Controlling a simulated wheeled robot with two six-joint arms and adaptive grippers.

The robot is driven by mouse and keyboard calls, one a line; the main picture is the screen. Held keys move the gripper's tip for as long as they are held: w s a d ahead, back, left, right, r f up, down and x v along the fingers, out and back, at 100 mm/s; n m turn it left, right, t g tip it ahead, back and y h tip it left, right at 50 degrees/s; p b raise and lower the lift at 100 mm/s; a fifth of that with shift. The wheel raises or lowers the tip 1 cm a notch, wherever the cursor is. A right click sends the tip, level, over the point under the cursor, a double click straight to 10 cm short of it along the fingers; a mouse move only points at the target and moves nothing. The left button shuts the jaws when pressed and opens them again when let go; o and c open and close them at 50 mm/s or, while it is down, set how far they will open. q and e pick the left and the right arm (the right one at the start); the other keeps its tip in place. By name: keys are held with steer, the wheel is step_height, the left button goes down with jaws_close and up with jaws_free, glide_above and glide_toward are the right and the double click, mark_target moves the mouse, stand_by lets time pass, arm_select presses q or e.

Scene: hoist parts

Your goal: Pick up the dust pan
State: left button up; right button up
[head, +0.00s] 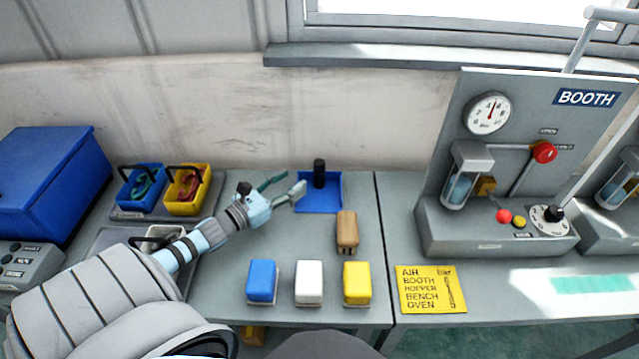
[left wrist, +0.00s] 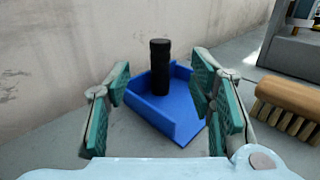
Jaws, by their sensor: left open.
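The dust pan (head: 318,201) is a blue tray with a black upright handle, lying on the grey bench near the wall. In the left wrist view the dust pan (left wrist: 168,117) lies ahead, its black handle showing between the fingers and rising from its back part. My left gripper (head: 288,188) is open and empty, just left of the dust pan in the head view. Its teal-padded fingers also show in the left wrist view (left wrist: 163,105), apart from the handle. My right gripper is not in view.
A wooden brush (head: 347,231) lies just right and in front of the dust pan. Blue (head: 262,281), white (head: 309,282) and yellow (head: 357,283) blocks stand along the front. Blue and yellow bins (head: 187,205) and a blue box (head: 45,170) are at left. The booth panel (head: 520,120) stands right.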

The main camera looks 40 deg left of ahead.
mark_target(315, 168)
arm_select(q)
steer(key=w+b, duration=0.1)
steer(key=w, duration=0.1)
steer(key=w+b, duration=0.2)
steer(key=w+d+b, duration=0.1)
steer(key=b, duration=0.1)
steer(key=shift+w+f, duration=0.4)
steer(key=b, duration=0.1)
steer(key=w+b, duration=0.1)
steer(key=b, duration=0.1)
steer(key=shift+w+d+f+b, duration=0.1)
steer(key=shift+w+f+b, duration=0.05)
steer(key=shift+w+b, duration=0.15)
steer(key=w+p, duration=0.1)
steer(key=w+r+p, duration=0.1)
steer(key=w+p, duration=0.1)
steer(key=shift+w+d+r, duration=0.1)
steer(key=shift+w+r, duration=0.05)
steer(key=shift+w, duration=0.05)
steer(key=shift+c, duration=1.1)
steer(key=shift+f, duration=0.2)
jaws_close()
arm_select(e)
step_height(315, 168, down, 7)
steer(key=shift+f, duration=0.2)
